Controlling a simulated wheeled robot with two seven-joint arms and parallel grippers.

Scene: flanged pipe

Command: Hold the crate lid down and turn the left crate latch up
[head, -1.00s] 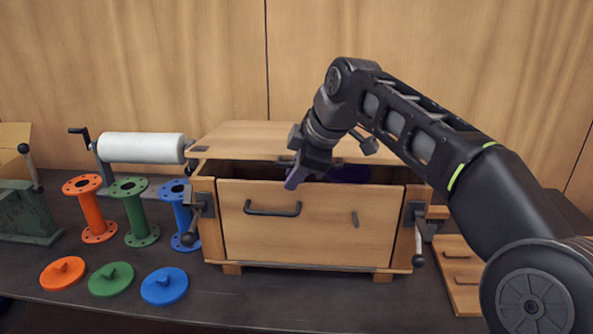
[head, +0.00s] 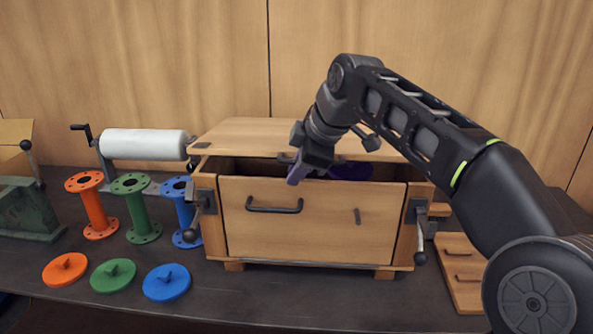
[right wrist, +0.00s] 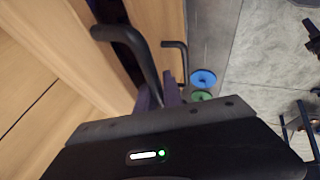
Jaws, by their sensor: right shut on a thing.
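The wooden crate (head: 310,225) stands in the middle of the bench. Its lid (head: 245,133) sits raised above the front panel, with a dark gap beneath. The left crate latch (head: 206,199) is on the crate's left front post, its lever hanging down. My right gripper (head: 297,174) is at the lid's front edge. My left gripper is not in view.
A purple thing (head: 350,171) shows inside the crate. The right latch (head: 420,222) hangs down. Orange (head: 92,207), green (head: 137,208) and blue (head: 184,210) flanged pipes stand to the left, with matching discs in front. A white roll (head: 145,144) is behind; a wooden board (head: 460,270) is at right.

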